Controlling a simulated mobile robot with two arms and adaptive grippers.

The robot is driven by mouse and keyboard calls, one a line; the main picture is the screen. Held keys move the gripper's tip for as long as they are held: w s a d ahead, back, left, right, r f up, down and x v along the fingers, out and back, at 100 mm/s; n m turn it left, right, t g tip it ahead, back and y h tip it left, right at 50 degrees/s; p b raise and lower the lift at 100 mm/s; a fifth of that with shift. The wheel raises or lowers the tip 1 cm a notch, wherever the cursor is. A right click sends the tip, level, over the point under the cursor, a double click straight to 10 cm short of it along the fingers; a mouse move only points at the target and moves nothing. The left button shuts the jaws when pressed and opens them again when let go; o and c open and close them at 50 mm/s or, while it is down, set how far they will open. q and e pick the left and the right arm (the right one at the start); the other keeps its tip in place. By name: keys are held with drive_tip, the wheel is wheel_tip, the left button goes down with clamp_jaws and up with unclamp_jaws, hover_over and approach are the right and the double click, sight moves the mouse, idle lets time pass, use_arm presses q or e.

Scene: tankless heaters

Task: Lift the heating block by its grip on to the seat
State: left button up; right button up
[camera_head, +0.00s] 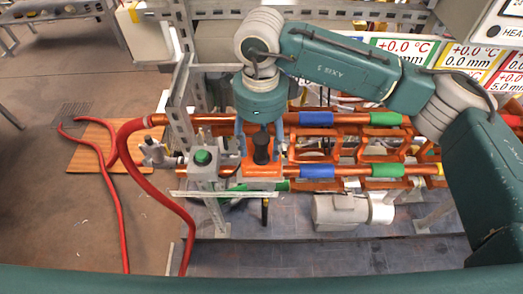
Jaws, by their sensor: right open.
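The heating block appears to be the orange block (262,170) at the middle of the view, with an upright black grip (262,151) on top. My right gripper (262,142) points down over it. Its fingers are open, one on each side of the black grip. I cannot tell whether either finger touches the grip. The gripper's body hides the area just behind the block. I cannot clearly pick out the seat. My left gripper is not in view.
Orange pipes (345,119) with blue and green bands run right of the block. A grey box with a green button (203,157) stands close on its left. A grey motor (342,209) lies in front. Red hoses (175,205) curve over the left floor.

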drive_tip(key=shift+c, duration=0.5)
drive_tip(key=c, duration=0.4)
clamp_jaws()
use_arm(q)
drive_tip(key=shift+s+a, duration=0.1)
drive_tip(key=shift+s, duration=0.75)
use_arm(e)
drive_tip(key=shift+r, duration=0.1)
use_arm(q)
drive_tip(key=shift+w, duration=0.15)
use_arm(e)
drive_tip(key=shift+w, duration=0.1)
